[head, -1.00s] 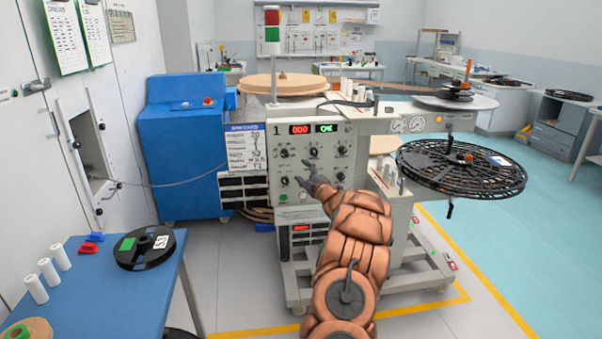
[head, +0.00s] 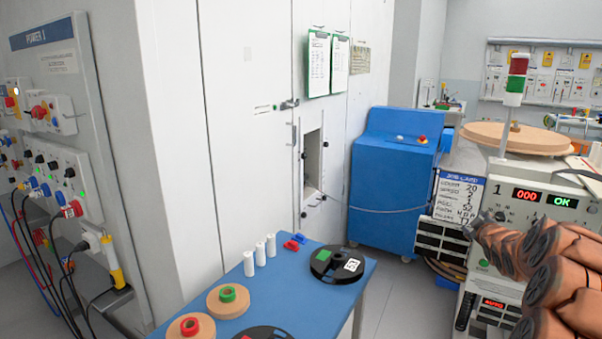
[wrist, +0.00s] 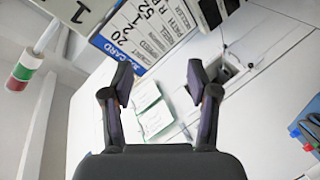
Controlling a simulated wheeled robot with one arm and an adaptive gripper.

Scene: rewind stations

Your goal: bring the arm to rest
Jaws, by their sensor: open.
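My arm, in copper-coloured covers, shows at the right edge of the head view, folded in front of the rewind station's panel (head: 550,200). My gripper (head: 474,228) is at its left end, small and partly lost against the machine. In the wrist view my gripper (wrist: 157,85) is open, its two dark fingers wide apart with nothing between them. Behind the fingers are the job card (wrist: 140,35), tilted in that view, and the green-edged sheets (wrist: 152,108) on the white wall.
A blue table (head: 305,305) in front holds a black reel (head: 337,264), white cylinders and tan rolls. A blue cabinet (head: 385,185) stands behind it. A power panel (head: 60,120) with hanging cables is at the left. Grey floor (head: 385,300) shows between table and machine.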

